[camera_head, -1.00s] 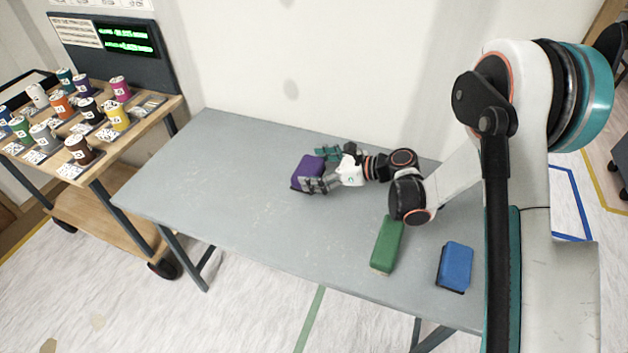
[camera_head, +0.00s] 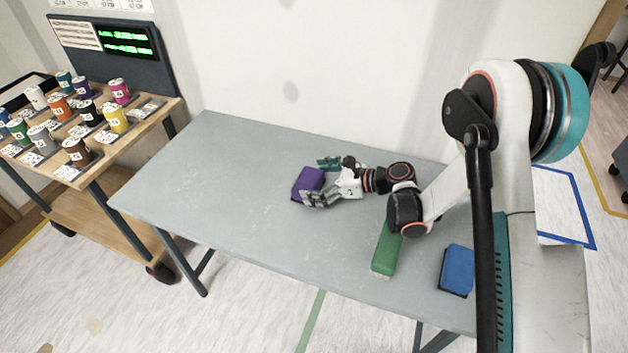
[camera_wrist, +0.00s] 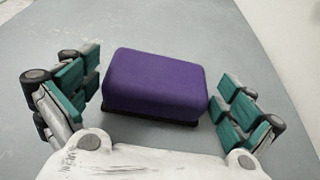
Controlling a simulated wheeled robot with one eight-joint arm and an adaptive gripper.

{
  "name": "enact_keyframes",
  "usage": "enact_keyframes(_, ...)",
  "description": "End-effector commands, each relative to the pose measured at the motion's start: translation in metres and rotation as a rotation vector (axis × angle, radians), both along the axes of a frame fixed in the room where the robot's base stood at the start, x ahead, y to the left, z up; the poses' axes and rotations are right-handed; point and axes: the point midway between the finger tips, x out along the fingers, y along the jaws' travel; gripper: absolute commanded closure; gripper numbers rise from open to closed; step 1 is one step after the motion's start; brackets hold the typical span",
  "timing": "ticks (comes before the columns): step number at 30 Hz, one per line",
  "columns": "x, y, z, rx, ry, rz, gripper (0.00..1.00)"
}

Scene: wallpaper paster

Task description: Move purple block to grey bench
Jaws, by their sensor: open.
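The purple block (camera_head: 308,182) rests on the grey bench (camera_head: 220,180), near its middle. It has a dark base. My gripper (camera_head: 318,180) is low over the bench, at the right side of the block in the head view. In the wrist view the purple block (camera_wrist: 156,84) lies between the two green-padded fingers of my gripper (camera_wrist: 155,98). The fingers are spread, one on each side. The right finger is very close to the block's edge; I cannot tell if it touches. A wider gap shows at the left finger.
A green block (camera_head: 386,252) and a blue block (camera_head: 457,270) lie on the bench toward the right, near my arm. A wooden cart (camera_head: 150,115) with several coloured cans stands at the left. A wall (camera_head: 330,70) runs behind the bench. The bench's left half is clear.

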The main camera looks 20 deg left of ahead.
Motion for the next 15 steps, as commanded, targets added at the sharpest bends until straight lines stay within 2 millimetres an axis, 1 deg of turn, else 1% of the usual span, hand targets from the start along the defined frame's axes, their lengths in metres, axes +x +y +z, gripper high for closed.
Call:
enact_keyframes(4, 0.000, 0.000, 0.002, 0.000, 0.000, 0.000, 0.00)
enact_keyframes(7, 0.000, -0.009, 0.007, 0.000, 0.000, -0.002, 0.00)
enact_keyframes(11, -0.001, -0.031, 0.016, 0.000, 0.001, -0.004, 0.00)
enact_keyframes(15, -0.003, -0.059, 0.026, 0.000, 0.000, -0.003, 0.00)
